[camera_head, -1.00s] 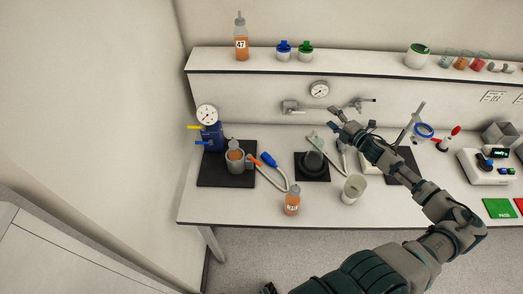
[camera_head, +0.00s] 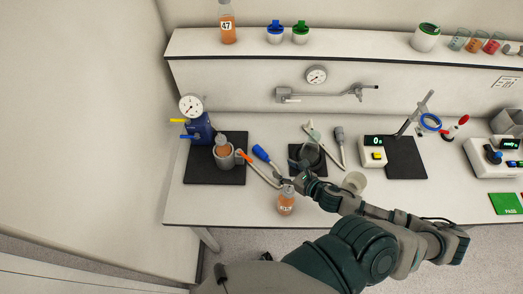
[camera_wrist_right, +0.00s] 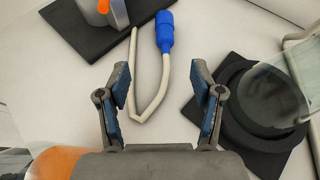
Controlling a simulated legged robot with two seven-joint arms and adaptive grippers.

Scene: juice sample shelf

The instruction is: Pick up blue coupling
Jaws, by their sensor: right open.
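The blue coupling (camera_head: 260,153) lies on the bench at the end of a pale hose (camera_head: 271,175), just right of the black mat with the pump. In the right wrist view the blue coupling (camera_wrist_right: 165,31) is beyond the fingertips, near the top centre, with its hose (camera_wrist_right: 150,95) looping back between the fingers. My right gripper (camera_head: 284,181) is open and empty, above the bench to the lower right of the coupling. In the right wrist view its two fingers (camera_wrist_right: 160,82) stand wide apart. My left gripper is not seen.
An orange bottle (camera_head: 286,203) stands close to my right gripper. The pump with gauge (camera_head: 199,128) stands on a black mat (camera_head: 216,176) at left.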

